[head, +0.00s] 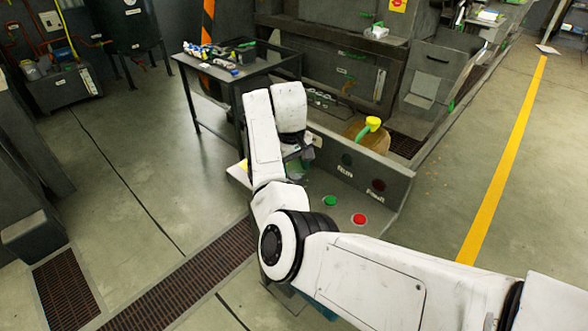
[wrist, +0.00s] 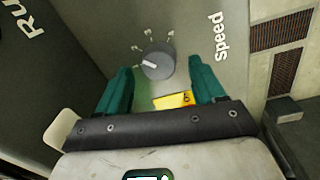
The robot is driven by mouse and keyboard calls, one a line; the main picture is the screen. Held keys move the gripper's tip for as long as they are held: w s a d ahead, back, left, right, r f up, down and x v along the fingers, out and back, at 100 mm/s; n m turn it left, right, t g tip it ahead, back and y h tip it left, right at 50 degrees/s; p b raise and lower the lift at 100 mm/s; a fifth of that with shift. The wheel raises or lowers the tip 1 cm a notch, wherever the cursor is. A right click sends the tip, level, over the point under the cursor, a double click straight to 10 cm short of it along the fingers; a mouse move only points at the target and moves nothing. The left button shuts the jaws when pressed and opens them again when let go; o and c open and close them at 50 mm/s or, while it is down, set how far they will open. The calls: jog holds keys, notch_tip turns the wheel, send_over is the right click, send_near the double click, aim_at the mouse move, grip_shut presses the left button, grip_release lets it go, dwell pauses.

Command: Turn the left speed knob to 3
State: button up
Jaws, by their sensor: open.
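A round grey speed knob (wrist: 157,60) with a white pointer mark sits on the grey panel in the wrist view. Its pointer faces left in that picture, and small dial marks, too small to read surely, curve around its upper side. The word "speed" is printed to its right. My gripper (wrist: 160,66) is open, with one green finger on each side of the knob and gaps between. I cannot tell how far above the panel the fingertips are. In the head view my arm hides the knob and most of the gripper (head: 297,165) at the control console (head: 395,195).
A yellow label (wrist: 173,99) lies between the fingers below the knob. The console has a green button (head: 330,201) and a red button (head: 359,219) right of my gripper. A yellow-topped lever (head: 372,123) stands behind. A dark table (head: 235,72) with small items is at the back left.

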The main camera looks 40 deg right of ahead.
jog(key=shift+f, duration=0.75)
jog(key=shift+c, duration=0.3)
jog(key=c, duration=1)
jog(key=shift+d+r+m, duration=0.1)
jog(key=shift+m, duration=0.3)
jog(key=m+p, duration=0.1)
jog(key=m, duration=0.2)
jog(key=shift+m, duration=0.3)
jog(key=shift+d+m, duration=0.1)
jog(key=shift+m, duration=2.1)
